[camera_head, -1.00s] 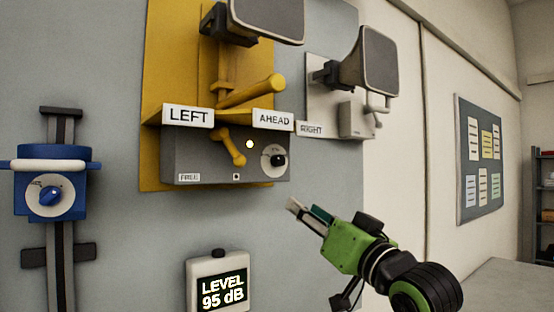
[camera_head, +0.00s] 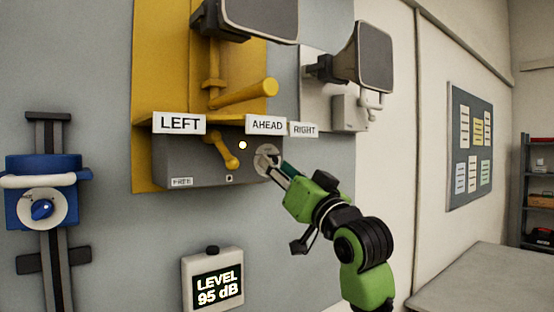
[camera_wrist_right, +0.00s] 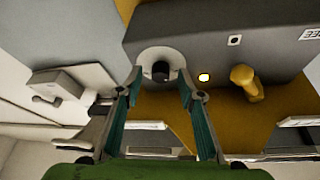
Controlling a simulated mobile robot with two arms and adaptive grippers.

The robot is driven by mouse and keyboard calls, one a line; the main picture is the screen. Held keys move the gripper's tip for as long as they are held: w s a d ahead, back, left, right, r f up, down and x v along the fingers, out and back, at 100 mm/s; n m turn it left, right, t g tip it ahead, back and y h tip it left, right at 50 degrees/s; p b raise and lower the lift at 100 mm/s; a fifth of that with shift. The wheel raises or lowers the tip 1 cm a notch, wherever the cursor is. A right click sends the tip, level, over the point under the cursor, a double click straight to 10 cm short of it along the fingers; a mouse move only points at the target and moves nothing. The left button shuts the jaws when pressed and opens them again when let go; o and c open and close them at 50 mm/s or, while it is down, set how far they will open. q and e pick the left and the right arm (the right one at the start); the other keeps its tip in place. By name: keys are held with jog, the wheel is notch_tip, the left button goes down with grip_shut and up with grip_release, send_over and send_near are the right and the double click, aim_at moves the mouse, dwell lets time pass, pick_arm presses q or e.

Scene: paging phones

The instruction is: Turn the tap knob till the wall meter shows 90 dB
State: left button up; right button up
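The black tap knob (camera_wrist_right: 160,70) sits on a round white dial (camera_wrist_right: 176,58) at the end of a grey box (camera_head: 205,165) on the wall. In the head view the gripper fingers partly cover the knob and dial. My right gripper (camera_head: 272,166) is at the dial. In the right wrist view its fingers (camera_wrist_right: 160,84) stand apart on either side of the knob, with a gap on both sides. The wall meter (camera_head: 213,282) reads LEVEL 95 dB. My left gripper is not in view.
A yellow lever (camera_head: 228,148) and a small lit lamp (camera_head: 242,145) are beside the dial. AHEAD (camera_head: 266,125) and RIGHT (camera_head: 304,129) signs hang above it. A blue unit with its own dial (camera_head: 42,209) is at the left. A grey table (camera_head: 485,285) stands at lower right.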

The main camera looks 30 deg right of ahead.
jog(key=shift+w+r, duration=0.15)
jog(key=shift+w, duration=0.2)
jog(key=shift+c, duration=0.4)
grip_shut()
